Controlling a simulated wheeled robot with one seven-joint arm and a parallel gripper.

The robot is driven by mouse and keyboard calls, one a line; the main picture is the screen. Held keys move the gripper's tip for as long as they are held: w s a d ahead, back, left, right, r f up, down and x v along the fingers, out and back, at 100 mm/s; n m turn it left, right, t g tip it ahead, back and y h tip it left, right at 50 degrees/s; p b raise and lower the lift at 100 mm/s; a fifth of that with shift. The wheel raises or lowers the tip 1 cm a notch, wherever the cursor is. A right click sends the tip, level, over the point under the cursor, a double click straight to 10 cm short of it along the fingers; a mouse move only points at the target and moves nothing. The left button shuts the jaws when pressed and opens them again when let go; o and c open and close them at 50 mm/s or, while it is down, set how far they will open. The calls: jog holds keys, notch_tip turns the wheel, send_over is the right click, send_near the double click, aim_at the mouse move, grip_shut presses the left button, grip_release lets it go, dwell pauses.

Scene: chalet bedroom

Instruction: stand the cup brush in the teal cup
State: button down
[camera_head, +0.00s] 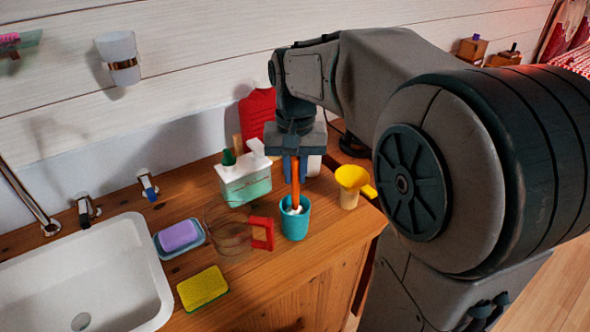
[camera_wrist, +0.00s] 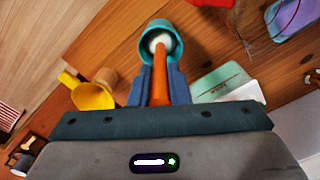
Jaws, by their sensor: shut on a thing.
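The cup brush has an orange handle (camera_head: 295,185) and a white head (camera_head: 294,210). The teal cup (camera_head: 295,224) stands upright on the wooden counter. My gripper (camera_head: 295,167) is above the cup, pointing down, shut on the brush's handle. The brush is upright, head down, with the head at the cup's mouth. In the wrist view the handle (camera_wrist: 159,78) runs from between the blue fingers of my gripper (camera_wrist: 160,86), and the white head (camera_wrist: 159,41) lies inside the rim of the teal cup (camera_wrist: 159,27). How deep the head sits is hidden.
A soap bottle (camera_head: 246,184) is behind left, a yellow funnel (camera_head: 352,180) on the right. A yellow sponge (camera_head: 203,288), purple soap (camera_head: 179,236) and white sink (camera_head: 110,272) lie left.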

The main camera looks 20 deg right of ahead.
jog(key=c, duration=1.3)
grip_release()
jog(key=shift+r, duration=0.1)
notch_tip(320, 180, up, 14)
jog(key=shift+f+p, duration=0.15)
jog(key=shift+p, duration=0.7)
jog(key=s+f+n+t+p, duration=0.2)
jog(key=s+f+n, duration=0.1)
jog(key=s+f, duration=1)
notch_tip(320, 180, down, 2)
jog(key=shift+s+f+t+p, duration=0.15)
jog(key=shift+s+t+p, duration=0.1)
jog(key=shift+t+p, duration=0.15)
